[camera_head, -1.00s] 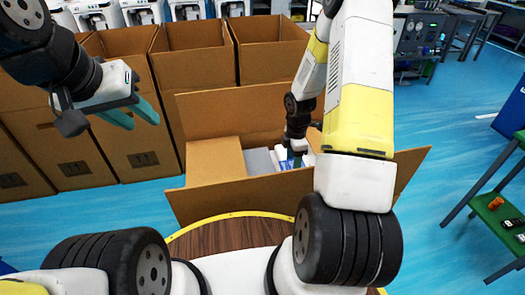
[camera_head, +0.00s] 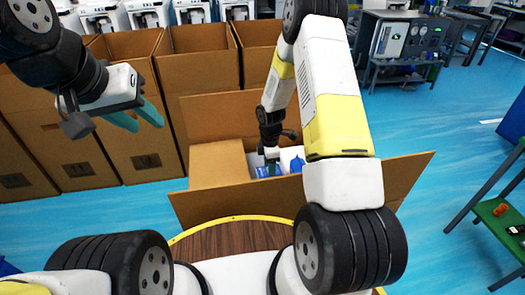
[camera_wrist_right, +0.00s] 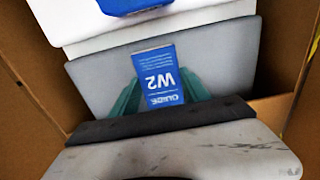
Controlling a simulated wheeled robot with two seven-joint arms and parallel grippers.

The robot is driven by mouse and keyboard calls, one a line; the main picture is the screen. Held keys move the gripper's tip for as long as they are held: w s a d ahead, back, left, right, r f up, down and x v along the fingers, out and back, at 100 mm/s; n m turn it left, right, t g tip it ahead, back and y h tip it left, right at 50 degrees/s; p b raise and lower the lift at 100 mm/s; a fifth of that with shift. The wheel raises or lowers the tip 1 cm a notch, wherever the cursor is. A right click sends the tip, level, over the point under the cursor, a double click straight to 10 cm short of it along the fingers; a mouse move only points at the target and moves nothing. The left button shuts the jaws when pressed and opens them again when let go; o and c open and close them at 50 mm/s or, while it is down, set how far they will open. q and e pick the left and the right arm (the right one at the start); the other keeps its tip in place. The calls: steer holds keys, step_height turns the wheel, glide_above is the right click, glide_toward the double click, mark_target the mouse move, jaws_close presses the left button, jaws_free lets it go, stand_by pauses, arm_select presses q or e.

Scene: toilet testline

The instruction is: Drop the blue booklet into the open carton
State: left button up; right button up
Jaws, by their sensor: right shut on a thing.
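The blue booklet (camera_wrist_right: 158,75), marked "GUIDE W2", is between the green fingertips of my right gripper (camera_wrist_right: 160,95) in the right wrist view, which are shut on it. In the head view my right gripper (camera_head: 270,164) reaches down inside the open carton (camera_head: 228,206), with blue showing beside its fingers. The booklet is over a grey panel inside the carton; whether it touches it I cannot tell. My left gripper (camera_head: 136,115) is empty, its green fingers apart, raised to the left of the carton.
A white item with a blue patch (camera_wrist_right: 150,8) lies further inside the carton. Tall brown cartons (camera_head: 195,60) stand in a row behind. A round wooden table top (camera_head: 225,236) with a yellow rim is in front. A green shelf (camera_head: 497,222) is at the right.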

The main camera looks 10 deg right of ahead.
steer(key=shift+f, duration=0.1)
steer(key=shift+f, duration=0.5)
steer(key=o, duration=1.4)
